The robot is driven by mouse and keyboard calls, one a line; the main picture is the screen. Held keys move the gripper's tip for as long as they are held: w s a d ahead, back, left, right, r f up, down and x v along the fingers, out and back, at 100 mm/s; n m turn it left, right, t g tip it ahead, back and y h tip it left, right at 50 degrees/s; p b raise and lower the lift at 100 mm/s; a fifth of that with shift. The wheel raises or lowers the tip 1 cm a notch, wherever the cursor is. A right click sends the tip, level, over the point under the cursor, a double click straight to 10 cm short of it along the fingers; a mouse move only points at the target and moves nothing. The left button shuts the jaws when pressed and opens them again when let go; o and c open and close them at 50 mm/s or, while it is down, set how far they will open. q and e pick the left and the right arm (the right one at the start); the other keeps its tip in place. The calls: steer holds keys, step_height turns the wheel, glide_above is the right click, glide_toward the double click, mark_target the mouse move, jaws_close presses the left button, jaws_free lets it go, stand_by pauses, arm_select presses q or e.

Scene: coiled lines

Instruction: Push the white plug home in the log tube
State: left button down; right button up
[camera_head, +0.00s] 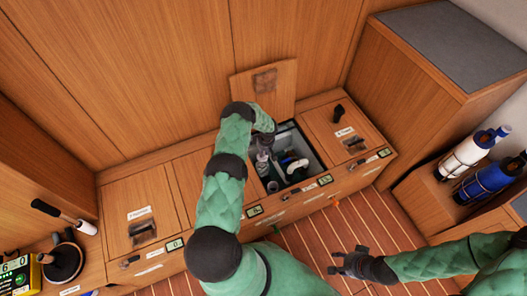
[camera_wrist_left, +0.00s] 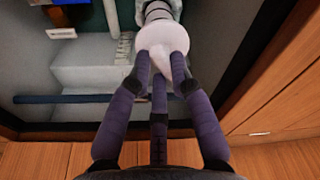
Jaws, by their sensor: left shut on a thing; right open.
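The white plug (camera_wrist_left: 163,36) is a round, pale piece in the left wrist view. My left gripper (camera_wrist_left: 161,66) has its dark purple fingers closed on it. A grey-white banded cylinder (camera_wrist_left: 158,9), which looks like the log tube, lies directly beyond the plug, in line with it. How deep the plug sits in it is hidden. In the head view my left arm reaches down into an open locker (camera_head: 319,159), with its gripper (camera_head: 263,158) inside. My right gripper (camera_head: 343,263) is open and empty, low and in front of the lockers.
The locker's wooden lid (camera_head: 265,88) stands raised behind it. Inside are a white and green item (camera_head: 295,165) and a pale stepped block (camera_wrist_left: 92,70). Closed lockers flank it. White and blue bottles (camera_head: 487,177) stand at right; a black plunger-like object (camera_head: 63,262) is at left.

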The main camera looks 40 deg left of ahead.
mark_target(264, 158)
arm_select(q)
steer(key=shift+f, duration=4.05)
steer(key=c, duration=0.6)
jaws_free()
steer(key=shift+c, duration=0.2)
steer(key=shift+r, duration=0.1)
steer(key=shift+r+p, duration=1.25)
steer(key=shift+r, duration=2.15)
